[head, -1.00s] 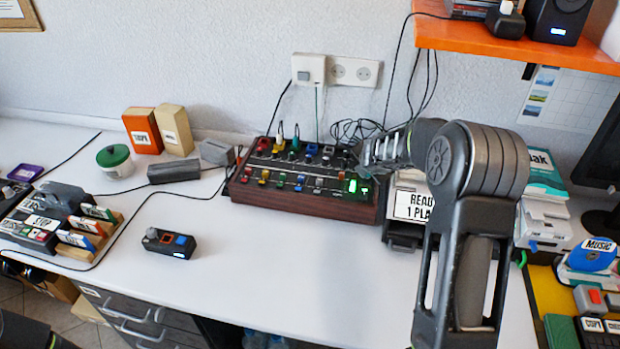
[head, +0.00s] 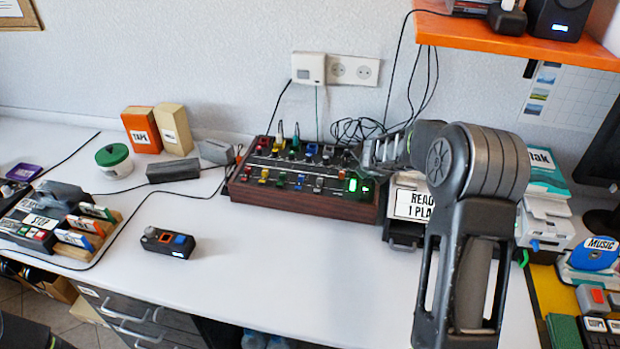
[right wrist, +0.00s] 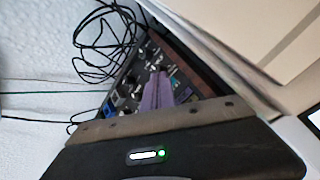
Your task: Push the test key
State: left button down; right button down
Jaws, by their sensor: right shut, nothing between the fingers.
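A wood-sided control box (head: 300,200) with several coloured knobs and keys stands against the wall. A green light (head: 353,185) glows at its right end. No key label reading "test" is legible, so I cannot tell which key it is. My right gripper (head: 368,155) is shut and empty at the box's right end, low over its back right part. In the right wrist view the shut fingers (right wrist: 158,92) point at the panel (right wrist: 125,95) with its knobs. Whether they touch a key is hidden.
An orange shelf (head: 460,35) hangs above right. The front middle table is clear.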

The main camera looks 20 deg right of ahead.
jog(key=shift+f+b, duration=0.3)
jog(key=shift+b, duration=0.05)
dwell(0.4)
jog(key=shift+r+p, duration=0.7)
jog(key=shift+r, duration=0.1)
jog(key=shift+r, duration=0.1)
notch_tip(320, 180, up, 6)
jog(key=p, duration=0.5)
dwell(0.5)
